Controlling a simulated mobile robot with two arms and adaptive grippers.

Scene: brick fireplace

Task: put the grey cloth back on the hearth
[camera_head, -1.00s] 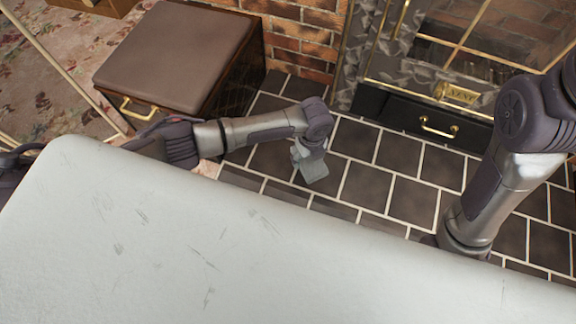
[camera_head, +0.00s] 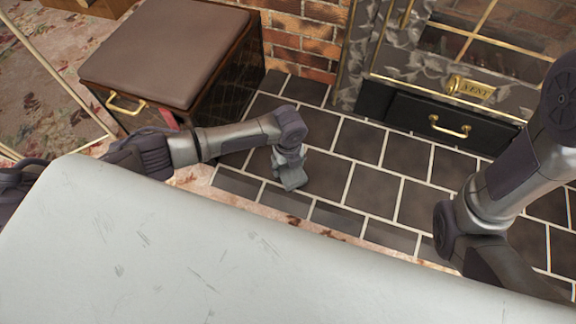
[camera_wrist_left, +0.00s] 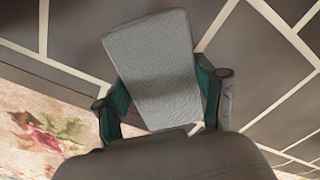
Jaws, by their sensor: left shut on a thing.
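The grey cloth (camera_head: 292,178) is a small pale, woven piece hanging from my left gripper (camera_head: 286,156), over the dark tiled hearth (camera_head: 376,191). In the left wrist view the cloth (camera_wrist_left: 155,62) looks flat and roughly rectangular. It lies between the two fingers of my left gripper (camera_wrist_left: 162,95), which is shut on it. The hearth tiles (camera_wrist_left: 75,62) show behind the cloth. I cannot tell whether its lower end touches the tiles. My right arm shows at the right of the head view, but its gripper is out of view.
A brown cushioned box (camera_head: 168,50) with a brass handle stands at the upper left. The stove with its brass-handled drawer (camera_head: 445,125) stands at the back of the hearth. A floral carpet (camera_head: 45,95) lies at the left. Tiles right of my left gripper are clear.

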